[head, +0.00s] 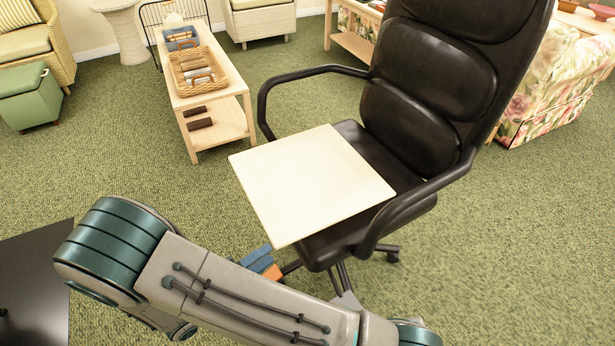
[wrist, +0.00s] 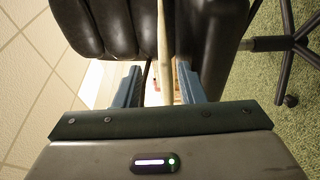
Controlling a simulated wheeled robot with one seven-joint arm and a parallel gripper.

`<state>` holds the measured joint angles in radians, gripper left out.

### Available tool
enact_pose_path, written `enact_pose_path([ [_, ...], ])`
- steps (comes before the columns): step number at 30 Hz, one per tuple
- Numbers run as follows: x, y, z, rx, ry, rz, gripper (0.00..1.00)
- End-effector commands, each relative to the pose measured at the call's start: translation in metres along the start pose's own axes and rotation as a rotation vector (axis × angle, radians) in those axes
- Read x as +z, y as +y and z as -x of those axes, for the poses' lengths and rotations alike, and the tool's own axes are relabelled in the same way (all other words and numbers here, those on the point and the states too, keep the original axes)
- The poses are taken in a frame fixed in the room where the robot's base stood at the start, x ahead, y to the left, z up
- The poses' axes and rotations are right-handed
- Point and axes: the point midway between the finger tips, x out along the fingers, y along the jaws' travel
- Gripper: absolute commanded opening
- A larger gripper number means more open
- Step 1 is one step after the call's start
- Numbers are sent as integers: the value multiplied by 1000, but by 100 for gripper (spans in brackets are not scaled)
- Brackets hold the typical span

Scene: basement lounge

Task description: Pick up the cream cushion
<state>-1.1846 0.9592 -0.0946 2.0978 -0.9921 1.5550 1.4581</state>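The cream cushion (head: 312,182) is a thin, flat square lying on the seat of a black office chair (head: 425,100). Its near corner juts out past the seat's front edge. My gripper (head: 260,257) is just below that near corner, partly hidden by my arm. In the wrist view, the cushion (wrist: 165,45) is seen edge-on as a narrow pale strip. The blue fingers of my gripper (wrist: 160,68) stand apart, one on each side of this strip. Gaps show between the strip and both fingers, so the gripper looks open.
The chair's armrests (head: 290,75) flank the seat. A light wooden table (head: 190,95) with a wicker basket (head: 197,68) stands behind at left. A green storage stool (head: 30,97) is at far left, a floral sofa (head: 560,85) at right.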

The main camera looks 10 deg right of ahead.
Motion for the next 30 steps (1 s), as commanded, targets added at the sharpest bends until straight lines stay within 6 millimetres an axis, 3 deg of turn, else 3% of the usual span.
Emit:
enact_pose_path([
  [3, 1, -1, -24, 0, -4, 2, 36],
  [11, 0, -1, -45, -1, -2, 2, 36],
  [21, -1, -6, -90, -2, -3, 2, 36],
  [30, -1, -5, -94, -2, -1, 2, 36],
])
